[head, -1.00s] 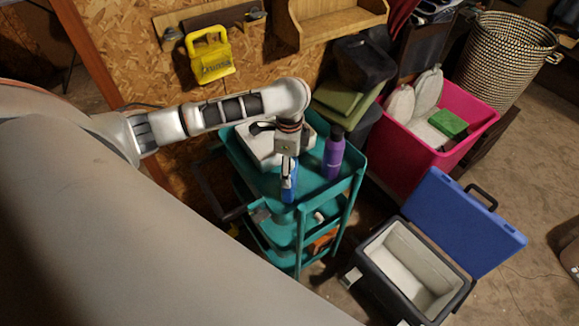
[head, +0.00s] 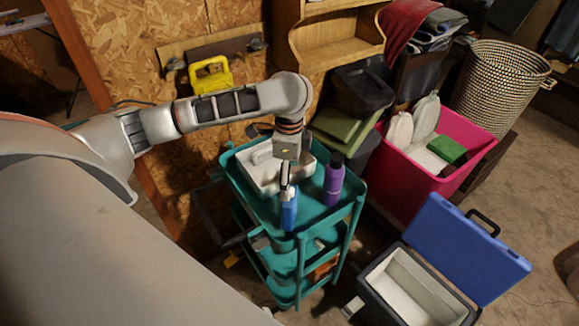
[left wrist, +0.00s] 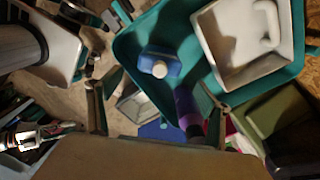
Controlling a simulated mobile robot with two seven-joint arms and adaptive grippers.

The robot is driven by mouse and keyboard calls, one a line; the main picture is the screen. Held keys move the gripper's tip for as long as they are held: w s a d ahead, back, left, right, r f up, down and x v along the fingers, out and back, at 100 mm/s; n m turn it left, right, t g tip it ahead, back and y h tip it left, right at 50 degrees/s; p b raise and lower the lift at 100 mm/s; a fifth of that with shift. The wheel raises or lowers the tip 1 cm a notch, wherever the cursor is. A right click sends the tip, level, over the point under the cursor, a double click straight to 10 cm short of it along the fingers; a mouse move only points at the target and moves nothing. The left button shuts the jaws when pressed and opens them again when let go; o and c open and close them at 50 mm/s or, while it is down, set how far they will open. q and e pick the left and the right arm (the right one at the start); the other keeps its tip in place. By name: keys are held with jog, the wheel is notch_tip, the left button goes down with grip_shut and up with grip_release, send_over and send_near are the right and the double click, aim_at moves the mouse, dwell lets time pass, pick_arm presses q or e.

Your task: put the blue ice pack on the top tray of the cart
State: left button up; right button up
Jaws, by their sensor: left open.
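The blue ice pack (head: 289,212), a small block with a white cap, stands on the teal top tray (head: 318,212) of the cart near its front edge. In the left wrist view the ice pack (left wrist: 163,67) shows from above, cap toward the camera, on the tray (left wrist: 130,45). My left gripper (head: 287,178) is above the ice pack, pointing down. In the left wrist view its fingers (left wrist: 155,88) are spread with nothing between them. My right gripper is not in view.
A purple bottle (head: 334,183) stands right of the ice pack on the top tray. A white caddy (head: 265,178) with a handle sits behind. An open cooler (head: 385,285) with a blue lid and a pink bin (head: 400,190) stand to the right on the floor.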

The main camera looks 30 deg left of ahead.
pick_arm(q)
notch_tip(320, 180, up, 3)
jog(key=shift+r, duration=0.55)
